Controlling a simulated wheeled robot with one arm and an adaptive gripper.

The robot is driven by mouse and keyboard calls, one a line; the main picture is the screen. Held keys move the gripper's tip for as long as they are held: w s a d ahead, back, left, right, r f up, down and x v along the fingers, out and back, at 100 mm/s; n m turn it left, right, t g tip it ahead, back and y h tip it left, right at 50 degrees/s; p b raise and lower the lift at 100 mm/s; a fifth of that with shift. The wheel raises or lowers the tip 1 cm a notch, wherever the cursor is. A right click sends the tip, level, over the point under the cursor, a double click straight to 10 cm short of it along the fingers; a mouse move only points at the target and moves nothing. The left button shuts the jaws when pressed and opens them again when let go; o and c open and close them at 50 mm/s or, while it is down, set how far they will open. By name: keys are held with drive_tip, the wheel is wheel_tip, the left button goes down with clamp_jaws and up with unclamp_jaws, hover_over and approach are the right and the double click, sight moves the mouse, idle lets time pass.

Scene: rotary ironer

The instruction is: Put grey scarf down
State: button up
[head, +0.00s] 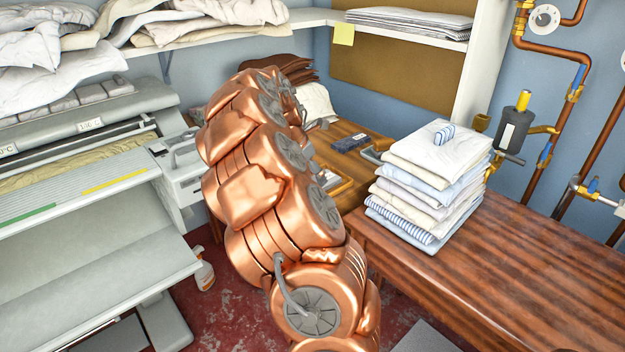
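My copper-coloured arm rises through the middle of the head view and bends away from me. Some grey parts that look like my gripper (299,111) show at its far end, mostly hidden behind the arm. I cannot tell whether the fingers are open or shut, or whether they hold anything. I cannot make out a grey scarf for certain. A pale cloth (319,104) lies just beyond the arm's far end, by the wooden desk (345,134). The arm covers part of that area.
The rotary ironer (85,235) stands at left, with a yellowish cloth at its roller. A tall stack of folded linen (428,187) sits on the wooden table (480,265), whose right part is bare. Copper pipes (550,120) line the right wall. A spray bottle (203,270) stands on the floor.

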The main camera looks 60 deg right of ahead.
drive_tip(key=v, duration=0.9)
drive_tip(key=s+a+f+m+y, duration=0.1)
drive_tip(key=s+a+m, duration=0.15)
drive_tip(key=a, duration=0.65)
drive_tip(key=s+a+m+y, duration=0.1)
drive_tip(key=a+m, duration=0.3)
drive_tip(key=a, duration=0.5)
drive_tip(key=s+a+f+m+y, duration=0.1)
drive_tip(key=s+a+m, duration=0.15)
drive_tip(key=a, duration=0.65)
drive_tip(key=s+a+f+m, duration=0.3)
drive_tip(key=s+a, duration=0.4)
drive_tip(key=a, duration=0.1)
drive_tip(key=s+a+f+m+g+y, duration=0.1)
drive_tip(key=s+a+f, duration=0.3)
drive_tip(key=s+a, duration=0.4)
drive_tip(key=shift+s+a+f+m, duration=0.2)
drive_tip(key=shift+a+m, duration=0.25)
drive_tip(key=shift+m, duration=0.45)
